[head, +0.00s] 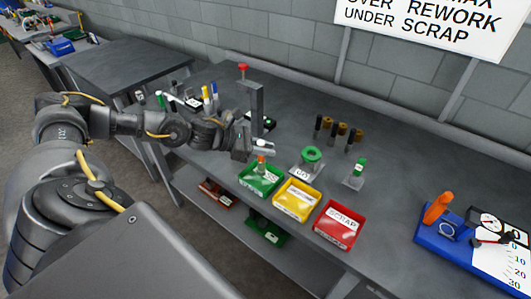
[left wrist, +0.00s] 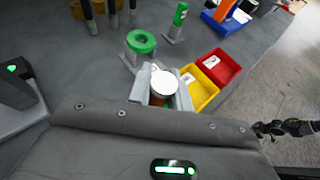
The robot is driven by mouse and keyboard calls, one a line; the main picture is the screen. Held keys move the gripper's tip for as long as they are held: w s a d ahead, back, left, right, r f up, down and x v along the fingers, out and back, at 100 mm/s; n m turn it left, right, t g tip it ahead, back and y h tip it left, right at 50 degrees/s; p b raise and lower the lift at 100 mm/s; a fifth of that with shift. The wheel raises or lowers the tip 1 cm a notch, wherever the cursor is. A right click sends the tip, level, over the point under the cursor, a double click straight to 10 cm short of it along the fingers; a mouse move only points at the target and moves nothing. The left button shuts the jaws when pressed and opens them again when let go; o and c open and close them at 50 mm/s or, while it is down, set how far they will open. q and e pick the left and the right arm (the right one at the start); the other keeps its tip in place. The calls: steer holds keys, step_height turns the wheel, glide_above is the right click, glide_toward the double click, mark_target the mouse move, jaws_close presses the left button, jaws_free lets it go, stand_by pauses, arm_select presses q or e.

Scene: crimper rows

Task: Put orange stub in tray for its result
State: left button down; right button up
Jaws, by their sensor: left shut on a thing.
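The orange stub (head: 261,159) is held upright in my left gripper (head: 258,149), just above the green tray (head: 254,187). In the left wrist view the stub (left wrist: 161,90) shows a white top and an orange-brown side between the two fingers (left wrist: 162,92). The yellow tray (head: 290,207) labelled rework and the red tray (head: 333,236) labelled scrap stand to its right. The green tray's label is too small to read surely, and the gripper hides that tray in the wrist view. My right gripper is not in view.
A green ring on a stand (head: 311,154) and a small green stub on a stand (head: 359,165) stand behind the trays. A blue gauge board (head: 437,243) with an orange handle is at right. A post with a red knob (head: 243,68) rises behind my left gripper.

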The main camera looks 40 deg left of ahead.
arm_select(q)
steer(key=shift+w+f, duration=0.2)
steer(key=shift+w, duration=0.05)
step_height(320, 180, down, 3)
steer(key=shift+f+p, duration=0.1)
steer(key=shift+p, duration=0.4)
steer(key=shift+f+b, duration=0.25)
steer(key=shift+b, duration=0.1)
steer(key=c, duration=1.3)
jaws_free()
steer(key=shift+r, duration=0.2)
